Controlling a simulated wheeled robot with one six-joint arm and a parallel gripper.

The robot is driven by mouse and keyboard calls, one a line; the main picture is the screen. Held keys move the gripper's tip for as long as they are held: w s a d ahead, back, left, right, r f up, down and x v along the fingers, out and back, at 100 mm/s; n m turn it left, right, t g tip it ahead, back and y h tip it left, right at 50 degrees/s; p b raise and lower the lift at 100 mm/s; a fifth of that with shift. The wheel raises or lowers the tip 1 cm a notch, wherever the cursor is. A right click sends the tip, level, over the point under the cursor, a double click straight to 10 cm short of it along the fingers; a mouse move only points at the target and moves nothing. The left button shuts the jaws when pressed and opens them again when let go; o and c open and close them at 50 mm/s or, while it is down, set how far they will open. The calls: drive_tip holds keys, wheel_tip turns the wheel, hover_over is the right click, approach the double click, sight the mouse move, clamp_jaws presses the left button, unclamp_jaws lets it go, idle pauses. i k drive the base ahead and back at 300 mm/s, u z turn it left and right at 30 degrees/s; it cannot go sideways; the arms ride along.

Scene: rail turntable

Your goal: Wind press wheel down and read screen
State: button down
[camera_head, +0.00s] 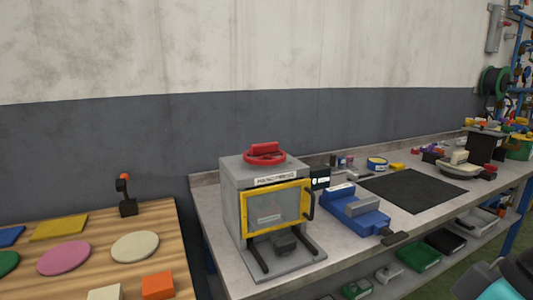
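The press is a grey box (232,197) on the near left end of the grey workbench. A red wheel (264,153) lies flat on its top. A yellow-framed door (247,214) with a clear window and a dark handle at its right covers the front and looks shut. A light block shows dimly behind the window. A small dark screen (320,179) with a lit patch sits at the press's right side; its text is too small to read. My gripper is not in view; a teal and dark part of my arm shows at the bottom right, well away from the press.
A blue vise (354,211) stands just right of the press. A black mat (413,190) and small tools lie farther along the bench. A wooden table (168,236) with coloured discs and blocks stands at left. The space above the wheel is clear.

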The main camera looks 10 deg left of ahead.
sight(265, 152)
drive_tip(key=u, duration=0.2)
drive_tip(key=k, duration=0.35)
drive_tip(key=u, duration=0.8)
drive_tip(key=i, duration=1.35)
drive_tip(key=z, duration=0.25)
